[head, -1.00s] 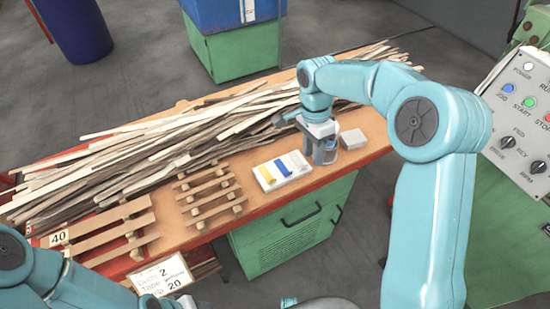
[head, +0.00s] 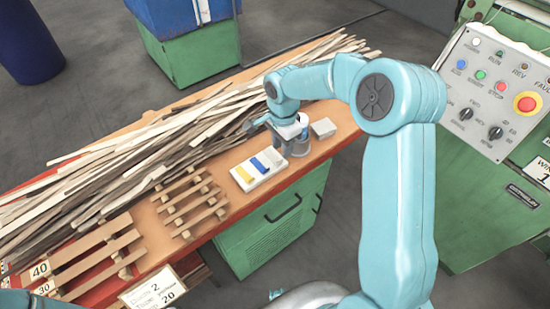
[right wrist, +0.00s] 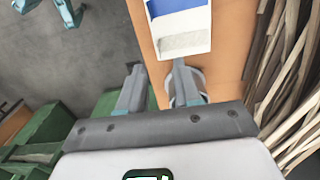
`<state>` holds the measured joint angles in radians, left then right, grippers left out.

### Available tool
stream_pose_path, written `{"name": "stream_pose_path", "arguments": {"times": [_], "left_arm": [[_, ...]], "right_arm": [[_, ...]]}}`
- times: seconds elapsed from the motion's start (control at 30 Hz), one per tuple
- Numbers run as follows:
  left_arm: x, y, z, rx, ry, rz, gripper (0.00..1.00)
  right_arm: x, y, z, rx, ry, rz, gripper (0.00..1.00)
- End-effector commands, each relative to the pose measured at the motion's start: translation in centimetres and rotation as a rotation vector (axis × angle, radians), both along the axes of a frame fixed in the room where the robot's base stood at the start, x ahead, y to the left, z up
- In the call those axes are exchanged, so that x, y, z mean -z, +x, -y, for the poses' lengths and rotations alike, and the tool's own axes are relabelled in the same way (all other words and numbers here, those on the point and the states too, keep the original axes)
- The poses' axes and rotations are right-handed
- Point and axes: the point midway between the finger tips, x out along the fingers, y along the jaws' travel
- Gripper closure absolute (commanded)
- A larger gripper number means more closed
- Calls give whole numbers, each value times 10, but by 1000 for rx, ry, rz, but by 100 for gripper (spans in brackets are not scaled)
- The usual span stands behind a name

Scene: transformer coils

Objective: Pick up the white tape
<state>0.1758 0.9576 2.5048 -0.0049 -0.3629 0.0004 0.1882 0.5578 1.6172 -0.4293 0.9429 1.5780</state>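A shallow white tray (head: 247,187) on the bench holds a yellow strip (head: 244,174), a blue strip (head: 261,164) and, at its right end, a pale patch that looks like the white tape (head: 274,154). My left gripper is out of view.
A round grey-white thing (right wrist: 197,80) is partly hidden behind one right finger. Long wooden strips (head: 150,160) cover the bench's back. Slatted wooden racks (head: 190,203) stand left of the tray. A control panel (head: 490,90) is at right.

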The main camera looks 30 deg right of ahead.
Motion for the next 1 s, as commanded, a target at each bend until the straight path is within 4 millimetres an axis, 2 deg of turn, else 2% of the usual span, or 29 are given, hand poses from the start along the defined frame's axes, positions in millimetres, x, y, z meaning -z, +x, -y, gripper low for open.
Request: {"name": "stream_pose_path", "arguments": {"times": [0.3,0.57,0.6,0.7,1.0], "left_arm": [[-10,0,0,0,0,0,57],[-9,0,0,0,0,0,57],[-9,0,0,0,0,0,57],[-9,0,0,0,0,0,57],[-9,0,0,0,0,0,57]], "right_arm": [[46,-1,-4,-3,1,-4,67],[51,0,-4,-2,0,-1,67],[51,0,-4,-3,0,-1,70],[51,-1,-4,-2,0,-1,100],[51,-1,-4,-2,0,-1,100]]}}
